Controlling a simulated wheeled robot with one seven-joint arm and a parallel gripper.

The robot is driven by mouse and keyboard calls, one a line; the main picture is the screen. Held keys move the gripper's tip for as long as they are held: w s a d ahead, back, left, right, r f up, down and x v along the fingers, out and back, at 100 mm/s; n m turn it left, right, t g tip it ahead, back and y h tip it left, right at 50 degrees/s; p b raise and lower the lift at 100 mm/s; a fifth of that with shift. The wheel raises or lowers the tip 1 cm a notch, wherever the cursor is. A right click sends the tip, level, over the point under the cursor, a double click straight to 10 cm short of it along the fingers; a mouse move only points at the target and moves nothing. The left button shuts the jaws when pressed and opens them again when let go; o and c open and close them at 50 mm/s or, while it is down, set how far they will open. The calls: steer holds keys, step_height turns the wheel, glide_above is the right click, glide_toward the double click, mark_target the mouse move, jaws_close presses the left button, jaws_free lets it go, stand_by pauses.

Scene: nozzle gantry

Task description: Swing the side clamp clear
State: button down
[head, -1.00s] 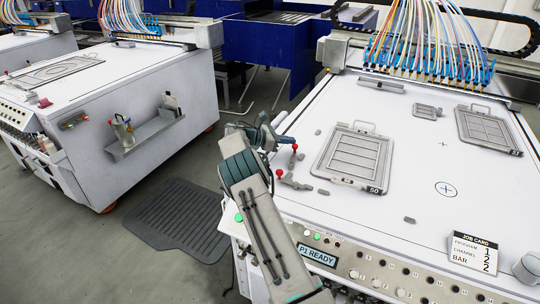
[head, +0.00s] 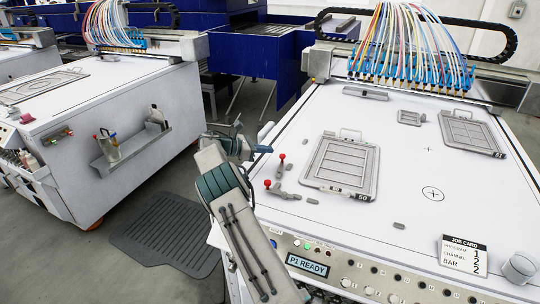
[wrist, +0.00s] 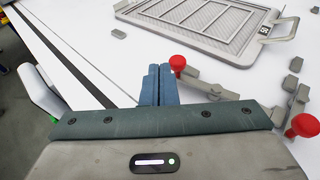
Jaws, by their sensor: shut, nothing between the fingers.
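A framed screen tray (head: 337,188) marked 50 lies on the white machine bed. Two small grey clamps with red knobs stand at its left. The rear one, beside the tray's left edge and seemingly the side clamp (head: 277,171), has its knob up; its knob shows in the wrist view (wrist: 177,63). The front clamp (head: 285,194) lies near the tray's front left corner, and its knob also shows in the wrist view (wrist: 303,125). My gripper (head: 263,149) is shut and empty, with its blue fingertips (wrist: 159,72) just left of the rear knob and apparently apart from it.
Small grey blocks (head: 399,226) lie on the bed. A second tray (head: 470,134) and a small plate (head: 409,118) lie farther back. A job card (head: 464,255) and a grey knob (head: 519,267) are at the front right. The bed right of the tray is mostly clear.

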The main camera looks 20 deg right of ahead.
steer(key=v, duration=0.9)
steer(key=shift+a+b, duration=0.35)
steer(key=shift+a, duration=0.05)
steer(key=shift+r, duration=0.1)
steer(key=s+d+r+m+y, duration=0.1)
steer(key=s+r+m+y, duration=0.35)
steer(key=s, duration=0.35)
steer(key=s+d+r+m+y, duration=0.1)
steer(key=s+r+m+y, duration=0.35)
steer(key=s, duration=0.45)
steer(key=s+a+f+m+t+y, duration=0.1)
steer(key=s+a+m, duration=0.3)
steer(key=s, duration=1)
steer(key=s+a+f+m+t+y, duration=0.2)
steer(key=s+a+m+y, duration=0.2)
steer(key=s, duration=1.1)
steer(key=a, duration=0.3)
steer(key=shift+m+t+y, duration=0.3)
steer(key=shift+s+f, duration=0.1)
